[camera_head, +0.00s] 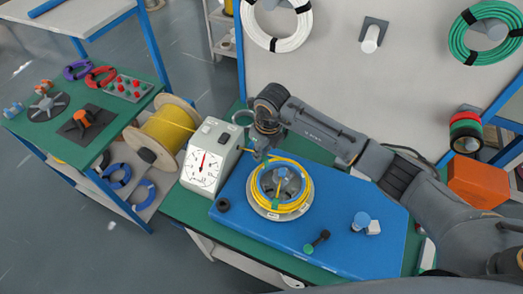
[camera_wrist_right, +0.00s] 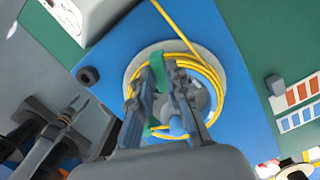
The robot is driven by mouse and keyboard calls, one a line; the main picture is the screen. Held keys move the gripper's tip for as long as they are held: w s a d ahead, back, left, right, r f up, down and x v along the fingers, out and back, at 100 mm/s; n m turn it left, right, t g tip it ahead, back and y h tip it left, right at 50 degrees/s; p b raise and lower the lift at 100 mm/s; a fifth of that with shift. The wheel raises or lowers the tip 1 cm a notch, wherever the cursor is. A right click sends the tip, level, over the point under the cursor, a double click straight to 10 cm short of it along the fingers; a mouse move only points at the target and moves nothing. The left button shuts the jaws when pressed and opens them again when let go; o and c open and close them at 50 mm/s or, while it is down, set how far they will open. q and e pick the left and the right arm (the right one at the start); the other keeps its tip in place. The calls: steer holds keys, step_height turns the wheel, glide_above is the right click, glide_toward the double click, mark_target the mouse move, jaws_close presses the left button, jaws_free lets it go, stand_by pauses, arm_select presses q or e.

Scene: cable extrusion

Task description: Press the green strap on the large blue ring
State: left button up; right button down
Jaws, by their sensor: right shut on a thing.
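The large blue ring (camera_head: 261,184) lies on a pale round plate on the blue board, with yellow cable (camera_head: 303,198) coiled around it. A green strap (camera_head: 277,204) shows at the near side of the coil. My right gripper (camera_head: 262,155) is over the coil's far left edge. In the right wrist view, its fingertips (camera_wrist_right: 157,80) are on either side of a green strap (camera_wrist_right: 157,68) at the coil, shut on it. Another green patch (camera_wrist_right: 160,133) shows closer to the palm. Dark finger-like parts at lower left there seem to be my left gripper (camera_wrist_right: 65,120); its opening is unclear.
The white dial meter (camera_head: 205,160) stands left of the blue board (camera_head: 350,255), with the yellow cable leading to it. A pegboard stands behind.

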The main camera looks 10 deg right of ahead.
mark_target(261, 162)
steer(key=shift+f+b, duration=0.9)
steer(key=shift+f, duration=0.3)
steer(key=shift+f+b, duration=0.5)
steer(key=shift+s+f, duration=0.15)
steer(key=shift+f, duration=0.05)
stand_by(1.1)
steer(key=c, duration=1.2)
jaws_free()
steer(key=shift+r, duration=0.15)
steer(key=shift+r, duration=0.65)
steer(key=shift+r+p, duration=2.1)
steer(key=shift+r, duration=1.25)
